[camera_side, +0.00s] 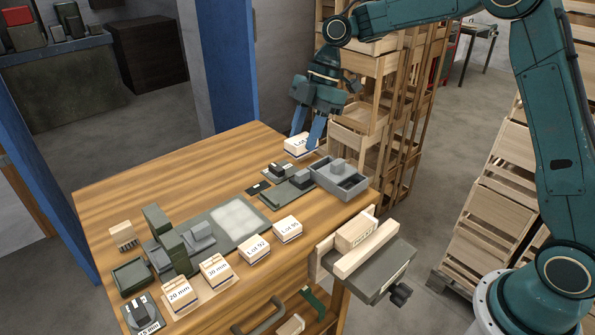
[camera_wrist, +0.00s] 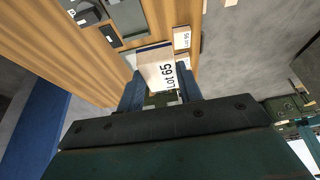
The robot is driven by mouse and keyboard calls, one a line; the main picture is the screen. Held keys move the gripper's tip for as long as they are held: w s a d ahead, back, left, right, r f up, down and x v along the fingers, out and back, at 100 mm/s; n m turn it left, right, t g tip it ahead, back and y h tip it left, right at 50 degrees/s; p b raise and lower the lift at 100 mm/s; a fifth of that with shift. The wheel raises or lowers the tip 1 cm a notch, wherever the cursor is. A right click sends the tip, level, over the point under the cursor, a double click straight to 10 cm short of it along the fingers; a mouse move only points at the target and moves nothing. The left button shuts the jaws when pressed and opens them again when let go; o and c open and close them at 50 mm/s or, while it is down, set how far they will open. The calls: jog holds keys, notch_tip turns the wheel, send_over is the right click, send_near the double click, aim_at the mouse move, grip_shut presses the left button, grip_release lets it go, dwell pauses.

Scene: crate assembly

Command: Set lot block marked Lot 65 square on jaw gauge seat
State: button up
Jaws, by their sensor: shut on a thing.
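The pale wooden lot block marked Lot 65 (camera_wrist: 153,68) is between the blue fingers of my gripper (camera_wrist: 158,86), which is shut on it. In the side view the block (camera_side: 298,147) is at the table's far edge, below my gripper (camera_side: 304,139), its label partly covered by a finger. I cannot tell whether it touches the table. A grey-green fixture with upright dark green jaws (camera_side: 172,250) and a flat plate with a pale square (camera_side: 238,220) stands mid-table, apart from the block; it looks like the jaw gauge.
Blocks marked Lot 92 (camera_side: 254,249), 20 mm (camera_side: 180,292) and 30 mm (camera_side: 216,270) line the near side. A grey compartment tray (camera_side: 340,180) and dark green pieces (camera_side: 289,190) lie near the block. A vise (camera_side: 369,261) juts from the right edge. The table's far left is clear.

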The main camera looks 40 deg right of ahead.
jog(key=w+f, duration=0.5)
jog(key=f, duration=0.3)
jog(key=shift+w+a, duration=0.3)
jog(key=shift+a, duration=0.15)
jog(key=shift+f, duration=0.15)
jog(key=shift+f, duration=3.1)
jog(key=shift+f, duration=0.1)
jog(key=o, duration=1)
jog(key=shift+o, duration=0.2)
